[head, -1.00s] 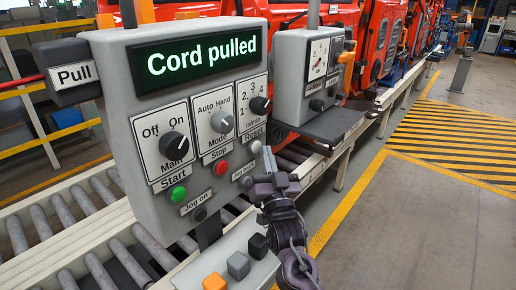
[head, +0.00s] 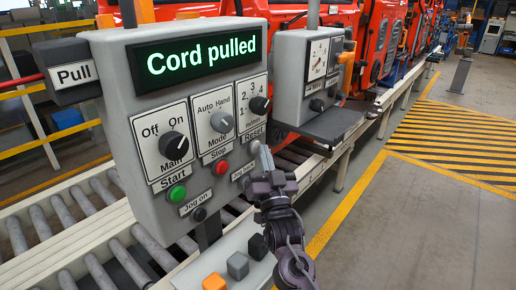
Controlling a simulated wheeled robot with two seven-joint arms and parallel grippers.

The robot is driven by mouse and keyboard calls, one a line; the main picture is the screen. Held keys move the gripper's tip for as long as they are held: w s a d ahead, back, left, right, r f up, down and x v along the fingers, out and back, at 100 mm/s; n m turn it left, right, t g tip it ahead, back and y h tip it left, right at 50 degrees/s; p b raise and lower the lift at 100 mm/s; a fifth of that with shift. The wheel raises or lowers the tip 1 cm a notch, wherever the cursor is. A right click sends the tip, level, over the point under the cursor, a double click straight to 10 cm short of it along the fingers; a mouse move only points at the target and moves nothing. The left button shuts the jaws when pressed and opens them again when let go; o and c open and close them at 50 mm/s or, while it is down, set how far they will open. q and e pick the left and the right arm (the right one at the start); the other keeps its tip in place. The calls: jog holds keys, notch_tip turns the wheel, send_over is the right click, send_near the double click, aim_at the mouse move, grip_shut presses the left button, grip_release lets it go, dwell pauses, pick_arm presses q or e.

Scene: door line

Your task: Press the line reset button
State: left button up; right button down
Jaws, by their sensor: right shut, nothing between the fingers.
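The grey control panel (head: 200,200) has a lit display (head: 200,54) reading "Cord pulled". The pale Reset button (head: 255,146) is at the panel's right edge, just under its "Reset" label. My right gripper (head: 264,158) is shut and empty, its fingertips pointing up at the Reset button from the lower right. The tips are very close to the button and partly overlap it in the view; I cannot tell if they touch. My left gripper is not in view.
A green Start button (head: 177,193), a red Stop button (head: 221,168) and rotary knobs share the panel. A "Pull" box (head: 73,74) is at left. Orange, grey and black blocks (head: 238,265) sit below.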

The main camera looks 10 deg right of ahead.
jog(key=shift+w+a, duration=0.2)
dwell(0.4)
jog(key=shift+d, duration=0.1)
jog(key=shift+s+d, duration=0.5)
jog(key=shift+s, duration=0.3)
jog(key=shift+d+p, duration=0.1)
jog(key=shift+p, duration=0.25)
jog(key=shift+s+d+p, duration=0.3)
jog(key=shift+s+d, duration=0.45)
jog(key=shift+s, duration=0.25)
jog(key=shift+s+d+p, duration=0.25)
jog(key=shift+s+d, duration=0.5)
jog(key=shift+s, duration=0.2)
